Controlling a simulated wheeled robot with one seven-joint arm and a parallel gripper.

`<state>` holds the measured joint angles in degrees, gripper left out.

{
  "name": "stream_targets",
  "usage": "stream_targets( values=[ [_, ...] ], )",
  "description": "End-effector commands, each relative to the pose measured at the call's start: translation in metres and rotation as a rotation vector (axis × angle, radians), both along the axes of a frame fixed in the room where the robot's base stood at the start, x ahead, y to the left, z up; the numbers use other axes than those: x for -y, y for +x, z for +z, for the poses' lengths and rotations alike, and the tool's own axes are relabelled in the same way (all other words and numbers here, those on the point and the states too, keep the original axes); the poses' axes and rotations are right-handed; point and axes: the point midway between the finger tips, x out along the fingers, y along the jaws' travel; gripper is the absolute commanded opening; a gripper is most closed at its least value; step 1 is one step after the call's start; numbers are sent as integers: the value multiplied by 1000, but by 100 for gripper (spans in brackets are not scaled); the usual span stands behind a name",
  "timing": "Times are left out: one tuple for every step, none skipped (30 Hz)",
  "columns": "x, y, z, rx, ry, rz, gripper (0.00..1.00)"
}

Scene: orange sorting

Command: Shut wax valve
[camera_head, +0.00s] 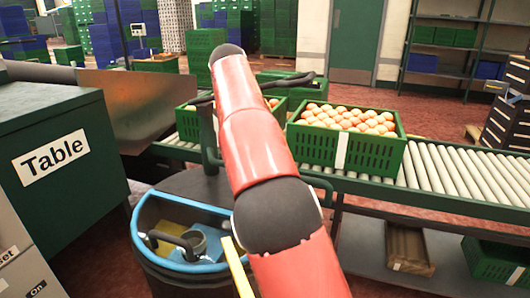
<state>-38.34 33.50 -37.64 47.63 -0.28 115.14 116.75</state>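My red arm with dark joints rises from the bottom centre to the upper middle. My gripper does not show; the far end of the arm hides what lies behind it. I cannot make out a wax valve for certain. A dark upright post (208,135) with a bar near its top stands just left of my arm, partly behind it, and I cannot tell whether it belongs to the valve.
A conveyor (448,170) crosses behind my arm. It carries a green crate (372,152) of oranges and another, partly hidden crate (186,122). A blue-rimmed bin (150,205) stands in front. A dark green cabinet (65,115) labelled "Table" is left. Red floor shows beyond.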

Motion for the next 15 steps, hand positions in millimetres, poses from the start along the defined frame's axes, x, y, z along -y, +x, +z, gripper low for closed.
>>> stream_targets(
  values=[
    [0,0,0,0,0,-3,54],
    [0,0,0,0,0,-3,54],
    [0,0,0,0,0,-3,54],
    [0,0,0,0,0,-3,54],
    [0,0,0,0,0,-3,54],
    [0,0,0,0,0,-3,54],
    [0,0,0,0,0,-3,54],
    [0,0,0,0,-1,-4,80],
    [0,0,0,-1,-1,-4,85],
    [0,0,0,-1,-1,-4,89],
    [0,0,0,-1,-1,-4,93],
    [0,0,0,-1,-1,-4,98],
    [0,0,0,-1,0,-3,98],
    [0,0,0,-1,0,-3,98],
    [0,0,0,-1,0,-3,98]
  ],
)
